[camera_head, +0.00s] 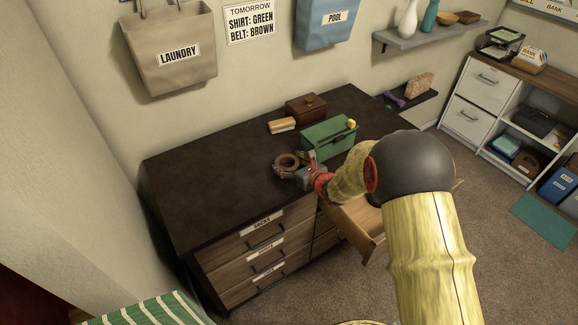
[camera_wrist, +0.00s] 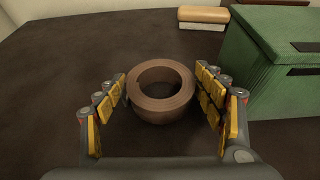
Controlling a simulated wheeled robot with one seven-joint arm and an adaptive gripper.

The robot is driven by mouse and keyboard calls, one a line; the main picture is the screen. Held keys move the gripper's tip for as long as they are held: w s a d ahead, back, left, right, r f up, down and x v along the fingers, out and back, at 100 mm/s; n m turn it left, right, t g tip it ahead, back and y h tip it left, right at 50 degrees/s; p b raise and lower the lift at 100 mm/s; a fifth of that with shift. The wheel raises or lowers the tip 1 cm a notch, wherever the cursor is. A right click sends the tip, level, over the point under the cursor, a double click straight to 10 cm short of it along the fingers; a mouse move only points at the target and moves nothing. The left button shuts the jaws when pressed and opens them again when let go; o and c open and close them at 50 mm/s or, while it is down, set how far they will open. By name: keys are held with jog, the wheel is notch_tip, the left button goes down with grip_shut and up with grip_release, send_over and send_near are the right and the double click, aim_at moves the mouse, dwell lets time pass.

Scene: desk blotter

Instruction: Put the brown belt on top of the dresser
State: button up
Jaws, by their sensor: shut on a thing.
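The brown belt (camera_head: 285,160) is a rolled coil over the dark top of the dresser (camera_head: 215,165), near the middle of its length. In the wrist view the belt (camera_wrist: 163,112) sits between the two yellow-padded fingers, with its open hole facing up. My gripper (camera_head: 291,168) is shut on the sides of the coil; it also shows in the wrist view (camera_wrist: 161,82). The dark dresser top is visible around and beneath the belt. I cannot tell whether the coil touches the surface or hangs just above it.
A green box (camera_head: 327,137) stands close to the right of the belt. A tan brush-like block (camera_head: 281,126) and a brown wooden box (camera_head: 306,107) are behind. A drawer (camera_head: 352,222) is pulled out below my arm. The dresser top's left side is clear.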

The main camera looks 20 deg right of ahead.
jog(key=shift+r, duration=0.1)
jog(key=o, duration=1.2)
jog(key=shift+o, duration=0.4)
